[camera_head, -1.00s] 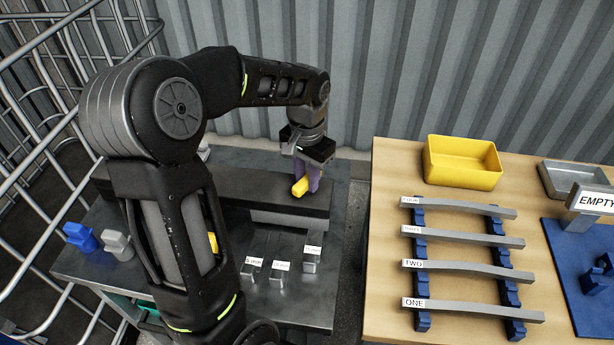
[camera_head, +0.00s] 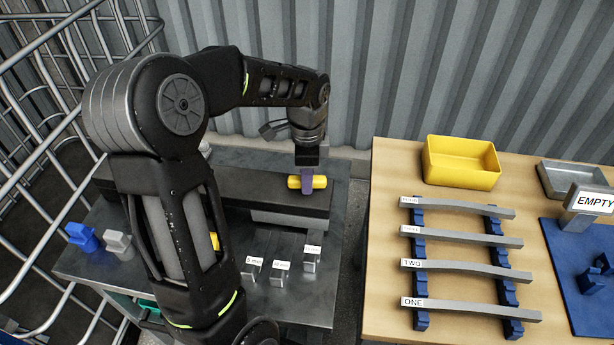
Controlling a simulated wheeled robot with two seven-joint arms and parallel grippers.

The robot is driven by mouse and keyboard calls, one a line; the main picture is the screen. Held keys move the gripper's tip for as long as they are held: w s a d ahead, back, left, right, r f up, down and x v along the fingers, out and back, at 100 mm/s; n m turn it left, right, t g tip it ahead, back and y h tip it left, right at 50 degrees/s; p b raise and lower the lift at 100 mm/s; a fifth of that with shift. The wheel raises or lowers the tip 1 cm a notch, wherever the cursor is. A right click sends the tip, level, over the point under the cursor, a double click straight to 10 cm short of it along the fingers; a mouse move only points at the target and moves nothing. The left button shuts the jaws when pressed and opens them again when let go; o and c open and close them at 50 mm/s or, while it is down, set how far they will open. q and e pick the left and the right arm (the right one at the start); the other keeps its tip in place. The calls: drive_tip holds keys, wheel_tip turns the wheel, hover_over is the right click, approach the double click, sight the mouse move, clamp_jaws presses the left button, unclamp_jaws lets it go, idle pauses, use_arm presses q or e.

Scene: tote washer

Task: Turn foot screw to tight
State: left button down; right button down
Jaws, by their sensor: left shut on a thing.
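The foot screw shows as a yellow bar-shaped handle (camera_head: 294,182) on the right end of a dark raised beam (camera_head: 262,186) on the grey metal bench. The handle lies roughly left to right in the picture. My left gripper (camera_head: 307,183) reaches down from above, with its purple fingers shut on the yellow handle. The fingers hide part of the handle, and the screw's shaft below is hidden. My right gripper is not in view.
Small labelled metal blocks (camera_head: 312,259) stand on the bench in front of the beam. Blue (camera_head: 80,236) and grey (camera_head: 117,243) pieces stand at the left. A wooden table (camera_head: 385,210) with a yellow bin (camera_head: 460,165) and labelled bars is at right.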

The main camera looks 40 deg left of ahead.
use_arm(q)
drive_tip(key=shift+m, duration=0.9)
drive_tip(key=c, duration=1.2)
unclamp_jaws()
wheel_tip(320, 180, up, 8)
drive_tip(key=shift+f, duration=0.1)
